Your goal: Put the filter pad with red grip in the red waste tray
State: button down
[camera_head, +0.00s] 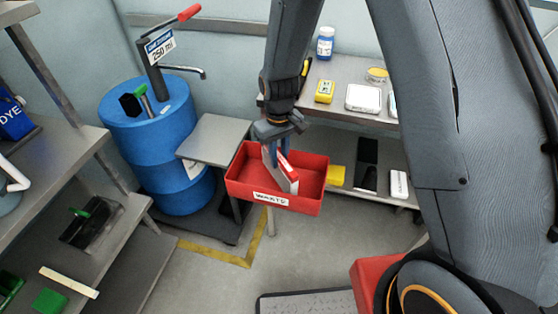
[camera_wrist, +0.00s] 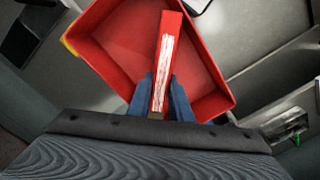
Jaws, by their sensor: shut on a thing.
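The filter pad with red grip (camera_head: 287,178) is a flat light pad with a red edge. In the wrist view the pad (camera_wrist: 166,60) stands on edge, red with a white streaked face, between blue fingers. My gripper (camera_head: 283,150) is shut on it, and the fingers also show in the wrist view (camera_wrist: 160,95). The red waste tray (camera_head: 243,192), labelled "WASTE", is right below and around the pad in the head view. In the wrist view the tray (camera_wrist: 215,105) lies behind the pad. I cannot tell whether the pad touches the tray floor.
A blue drum (camera_head: 150,130) with a red-handled pump stands to the left. A small grey table (camera_head: 213,138) is beside the tray. A shelf (camera_head: 345,118) behind holds a bottle, yellow and white boxes. A left rack (camera_head: 100,240) holds green items.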

jog(key=shift+f, duration=1.05)
jog(key=shift+f, duration=0.15)
jog(key=c, duration=1.6)
grip_release()
notch_tip(320, 180, up, 12)
jog(key=shift+r+b, duration=0.2)
jog(key=shift+b, duration=0.9)
jog(key=s+d+r+m, duration=0.1)
jog(key=s+d, duration=0.4)
jog(key=s+d+r+m, duration=0.1)
jog(key=s+d+m, duration=0.1)
jog(key=s+d, duration=0.3)
jog(key=s+d+r+m, duration=0.1)
jog(key=s+d+m, duration=0.1)
jog(key=s+d, duration=0.3)
jog(key=shift+s+r+t, duration=0.1)
jog(key=shift+r+t, duration=0.3)
